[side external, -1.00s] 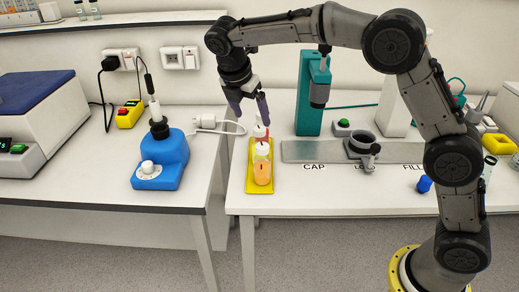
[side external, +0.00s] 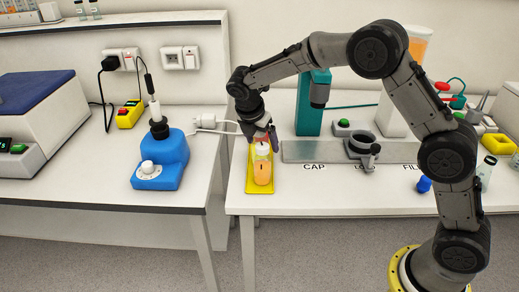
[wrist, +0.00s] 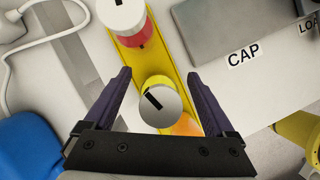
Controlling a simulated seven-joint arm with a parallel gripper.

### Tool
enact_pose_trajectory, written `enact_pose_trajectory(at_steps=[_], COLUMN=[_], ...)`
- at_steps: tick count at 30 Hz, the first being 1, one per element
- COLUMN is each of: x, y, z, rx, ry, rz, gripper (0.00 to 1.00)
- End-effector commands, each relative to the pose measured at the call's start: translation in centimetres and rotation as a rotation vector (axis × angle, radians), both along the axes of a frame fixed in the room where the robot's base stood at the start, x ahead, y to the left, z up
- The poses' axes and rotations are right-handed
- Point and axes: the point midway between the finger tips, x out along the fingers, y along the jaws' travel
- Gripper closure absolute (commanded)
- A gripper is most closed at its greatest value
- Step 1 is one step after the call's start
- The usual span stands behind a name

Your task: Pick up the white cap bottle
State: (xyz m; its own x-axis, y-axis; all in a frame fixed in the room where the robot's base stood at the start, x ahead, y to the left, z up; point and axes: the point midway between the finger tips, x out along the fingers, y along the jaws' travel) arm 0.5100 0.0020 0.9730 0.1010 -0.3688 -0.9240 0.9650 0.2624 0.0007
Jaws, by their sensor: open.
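My gripper (side external: 263,138) is open, low over the tray and just behind this bottle in the side view. Its purple fingers are spread in the wrist view (wrist: 160,74), apart from the cap. A second bottle, with red below a white top (wrist: 122,12), stands farther along the tray, mostly hidden in the side view.
A grey fixture labelled CAP (side external: 310,151) sits to the right of the tray, with a teal press (side external: 310,112) behind it. A blue device (side external: 165,158) stands on the left bench. A white plug and cable (side external: 205,121) lie behind left.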

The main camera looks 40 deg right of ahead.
Motion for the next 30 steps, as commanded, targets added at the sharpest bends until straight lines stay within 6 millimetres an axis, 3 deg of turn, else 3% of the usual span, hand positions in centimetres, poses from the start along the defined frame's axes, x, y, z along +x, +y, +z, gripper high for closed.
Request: enact_pose_trajectory(at_steps=[5, 6, 18, 21, 30], x=[0.00, 0.00, -0.01, 0.00, 0.03], y=[-0.03, -0.03, -0.03, -0.02, -0.02], z=[-0.04, -0.03, 0.00, 0.01, 0.23], rx=[0.000, 0.000, 0.000, 0.000, -0.001], ry=[0.000, 0.000, 0.001, 0.000, -0.002], rz=[0.000, 0.000, 0.000, 0.000, -0.001], gripper=[0.10, 0.14, 0.86, 1.00, 1.00])
